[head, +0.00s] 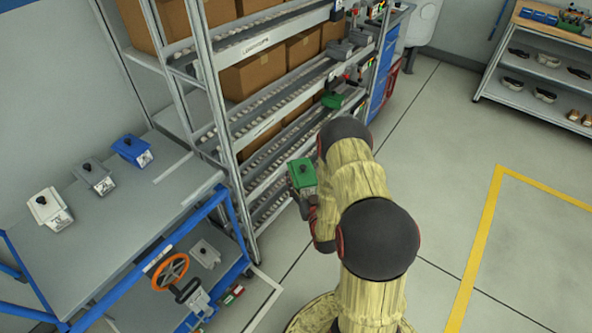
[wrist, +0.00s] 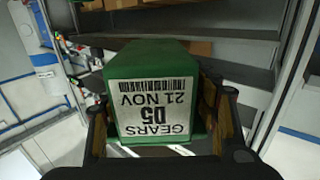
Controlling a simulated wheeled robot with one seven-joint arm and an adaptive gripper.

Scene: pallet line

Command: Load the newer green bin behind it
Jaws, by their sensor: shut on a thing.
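In the wrist view the same green bin (wrist: 150,72) sits between the two fingers of my gripper (wrist: 158,135). Its label reads upside down "GEARS D5 21 NOV". Another green bin (head: 332,101) sits at the front of a rack lane, farther back and to the right of the held one; its label cannot be read. The held bin is clear of the rack shelves in the head view.
The rack (head: 222,118) holds cardboard boxes (head: 262,72) and grey bins (head: 340,50) on sloped roller lanes. A blue-framed cart (head: 110,235) at left carries white, grey and blue bins (head: 132,150). A workbench (head: 540,80) stands far right. Open floor lies at right.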

